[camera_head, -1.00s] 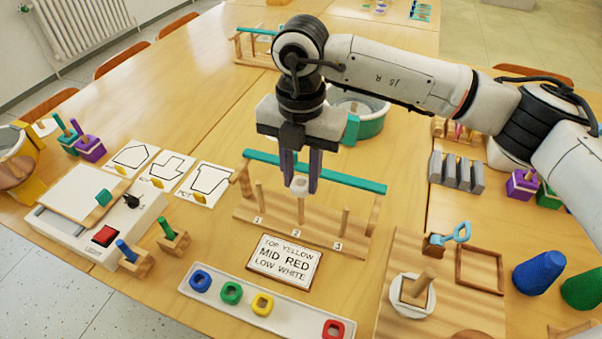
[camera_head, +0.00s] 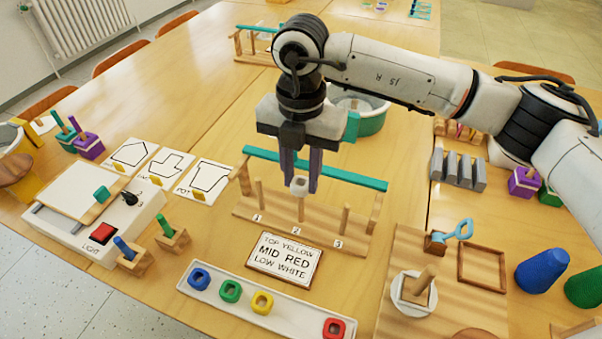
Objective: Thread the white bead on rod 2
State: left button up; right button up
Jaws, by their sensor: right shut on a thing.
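The white bead (camera_head: 299,186) is between the fingertips of my right gripper (camera_head: 300,188), which is shut on it. The bead is at the top of rod 2 (camera_head: 301,210), the middle upright of the wooden rack. I cannot tell whether the rod's tip is inside the bead's hole. Rod 1 (camera_head: 259,195) and rod 3 (camera_head: 345,219) stand bare on either side. The rack base (camera_head: 280,222) carries the labels 1, 2 and 3, and a teal bar (camera_head: 345,177) runs behind the gripper. My left gripper is not in view.
A card (camera_head: 285,261) reads top yellow, mid red, low white. A white tray (camera_head: 295,318) in front holds blue (camera_head: 199,278), green (camera_head: 230,291), yellow (camera_head: 262,302) and red (camera_head: 334,327) beads. A wooden board (camera_head: 395,262) lies at the right, a light box (camera_head: 75,236) at the left.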

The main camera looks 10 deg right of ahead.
jog(key=shift+f, duration=0.1)
dwell(0.3)
jog(key=shift+f+b, duration=0.5)
jog(key=shift+b, duration=0.05)
jog(key=shift+f+b, duration=0.45)
jog(key=shift+b, duration=0.05)
dwell(1.0)
jog(key=o, duration=1.1)
